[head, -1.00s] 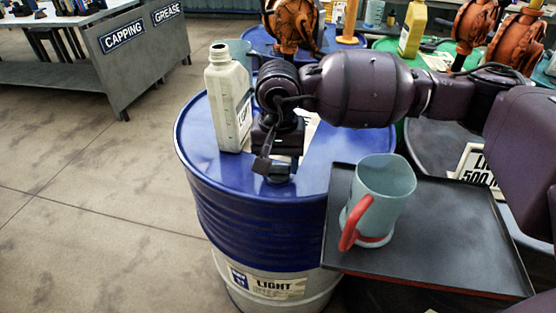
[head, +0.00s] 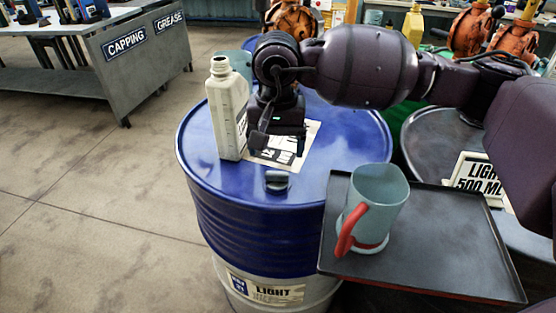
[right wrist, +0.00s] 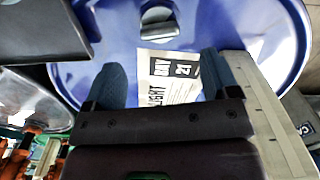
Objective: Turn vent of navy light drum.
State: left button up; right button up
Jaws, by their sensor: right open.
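The navy light drum (head: 225,190) stands upright in the middle of the head view, with a "LIGHT" label low on its side. Its vent (head: 277,181), a dark round knob, sits near the front of the lid. The vent also shows at the top of the right wrist view (right wrist: 158,24). My right gripper (head: 274,150) is open and empty over the lid's printed label (head: 298,140), behind the vent and apart from it. In the right wrist view its two fingers (right wrist: 161,75) are spread, with the label between them. My left gripper is not in view.
A cream bottle (head: 226,110) stands on the lid close beside my right gripper, to its left. A black tray (head: 450,240) at the drum's right holds a teal jug (head: 378,190) with a red handle. Open floor lies to the left.

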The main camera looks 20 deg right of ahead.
aim_at(277, 172)
notch_tip(277, 172, up, 4)
jog(key=shift+r, duration=0.1)
dwell(0.4)
